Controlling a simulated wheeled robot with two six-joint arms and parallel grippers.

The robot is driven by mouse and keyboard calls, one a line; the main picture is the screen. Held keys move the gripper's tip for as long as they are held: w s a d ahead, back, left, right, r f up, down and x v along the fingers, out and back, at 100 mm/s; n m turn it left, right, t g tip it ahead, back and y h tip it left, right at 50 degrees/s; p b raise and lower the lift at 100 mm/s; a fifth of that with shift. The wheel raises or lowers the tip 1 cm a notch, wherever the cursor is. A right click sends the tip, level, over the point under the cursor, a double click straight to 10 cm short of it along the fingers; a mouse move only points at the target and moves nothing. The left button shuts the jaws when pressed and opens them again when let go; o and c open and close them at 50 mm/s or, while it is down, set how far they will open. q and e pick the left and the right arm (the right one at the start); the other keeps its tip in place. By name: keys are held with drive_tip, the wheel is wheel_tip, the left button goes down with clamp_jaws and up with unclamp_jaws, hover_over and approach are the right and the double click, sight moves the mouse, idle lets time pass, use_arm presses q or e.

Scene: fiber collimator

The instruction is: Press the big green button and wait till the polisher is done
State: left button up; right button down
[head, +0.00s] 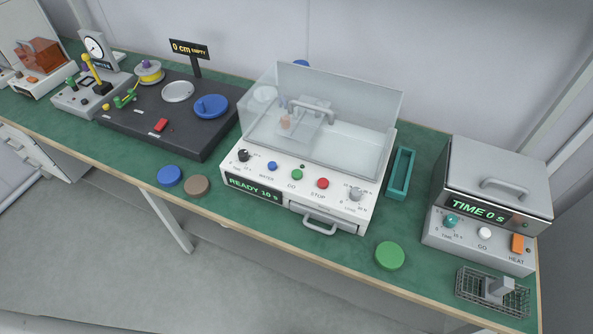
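The polisher (298,203) is a white machine in the middle of the bench, with a clear cover (345,97) on top. Its display (253,188) reads READY 10 s. A green button (298,174) labelled GO sits on its front panel, between a blue button (272,166) marked WATER and a red STOP button (322,183). A black knob is at the panel's left and a grey LOAD knob at its right. Through the cover a small part shows, but its details are unclear. Neither of my grippers is in view.
A green disc (390,256) lies right of the polisher's front; blue (170,176) and brown (196,186) discs lie left. A teal tray (399,173) and a grey machine (490,205) reading TIME 0 s stand right. A wire basket (492,292) is at the front right. A dark spool board (170,112) is left.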

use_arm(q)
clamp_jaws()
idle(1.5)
